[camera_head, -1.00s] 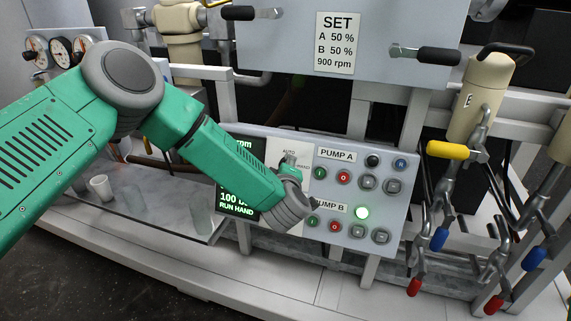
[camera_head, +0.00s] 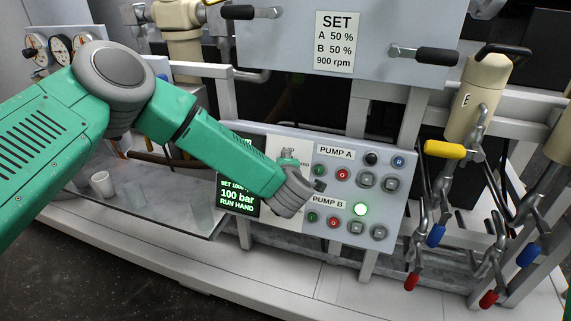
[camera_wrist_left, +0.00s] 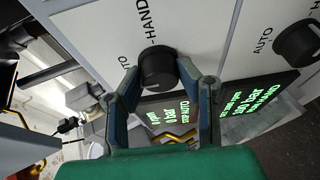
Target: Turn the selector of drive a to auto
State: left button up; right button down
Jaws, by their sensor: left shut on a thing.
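My left gripper (camera_wrist_left: 168,80) is shut on a black round selector knob (camera_wrist_left: 157,68) on the white panel, with one finger on each side of it. "HAND" is printed beside this knob and part of "AUTO" shows near the finger. A small display (camera_wrist_left: 168,115) by it reads 0 bar and what looks like STOP AUTO. I cannot tell which way the knob's pointer faces. In the head view the gripper (camera_head: 289,157) is at the upper selector, beside the PUMP A row, and the arm hides the knob. My right gripper is not in view.
A second black selector knob (camera_wrist_left: 297,42) is to the right, by a display (camera_wrist_left: 248,100). Valves with coloured handles (camera_head: 443,148) stand at right; a white cup (camera_head: 102,184) at left.

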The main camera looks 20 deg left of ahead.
pick_arm(q)
jog(key=shift+a+f, duration=0.1)
jog(key=shift+f, duration=0.05)
jog(key=o, duration=1.1)
jog(key=shift+o, duration=0.2)
jog(key=v, duration=1.2)
